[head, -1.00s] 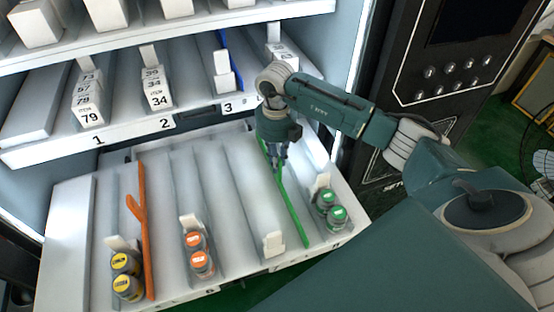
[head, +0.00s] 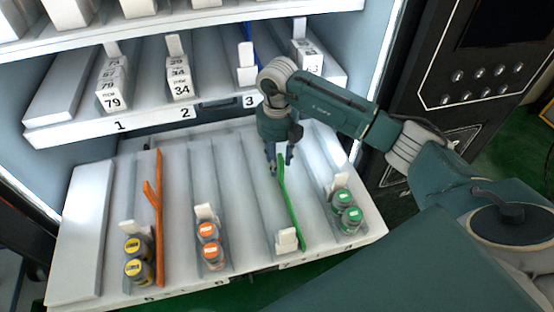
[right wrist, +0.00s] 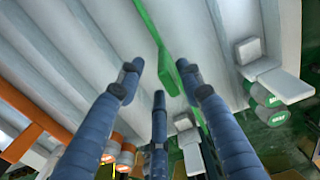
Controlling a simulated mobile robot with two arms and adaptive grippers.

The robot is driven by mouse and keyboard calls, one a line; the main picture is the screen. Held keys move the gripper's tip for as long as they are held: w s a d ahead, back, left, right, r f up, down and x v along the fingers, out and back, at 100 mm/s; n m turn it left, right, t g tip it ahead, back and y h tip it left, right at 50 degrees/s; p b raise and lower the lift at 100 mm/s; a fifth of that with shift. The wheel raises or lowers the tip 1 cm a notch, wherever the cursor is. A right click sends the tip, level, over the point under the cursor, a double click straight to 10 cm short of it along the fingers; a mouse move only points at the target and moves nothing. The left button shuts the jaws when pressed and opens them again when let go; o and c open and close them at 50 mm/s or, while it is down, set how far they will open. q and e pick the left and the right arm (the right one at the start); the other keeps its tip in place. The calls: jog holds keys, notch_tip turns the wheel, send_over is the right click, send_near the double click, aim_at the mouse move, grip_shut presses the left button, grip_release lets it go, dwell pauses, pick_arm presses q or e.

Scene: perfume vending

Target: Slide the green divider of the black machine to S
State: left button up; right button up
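The green divider (head: 291,212) stands upright on the pulled-out lower tray (head: 85,215), running from back to front. Its front end is right beside a white pusher (head: 287,240); green-capped bottles (head: 346,210) stand apart on its right. My right gripper (head: 281,163) is over the divider's rear part. In the right wrist view, the blue fingers (right wrist: 163,82) are spread apart, with the divider's raised green tab (right wrist: 188,80) between the fingertips. I cannot tell whether a finger touches it. The black machine panel (head: 470,70) is at the right. My left gripper is out of view.
Orange-capped bottles (head: 210,243), an orange divider (head: 159,215) and yellow-capped bottles (head: 138,260) stand farther left on the tray. A numbered shelf (head: 150,122) with white boxes is above and behind. The lanes left of the green divider are empty farther back.

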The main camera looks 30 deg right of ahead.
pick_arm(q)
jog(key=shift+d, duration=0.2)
pick_arm(e)
notch_tip(320, 180, up, 12)
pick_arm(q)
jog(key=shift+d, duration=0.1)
pick_arm(e)
jog(key=shift+f, duration=0.1)
dwell(0.5)
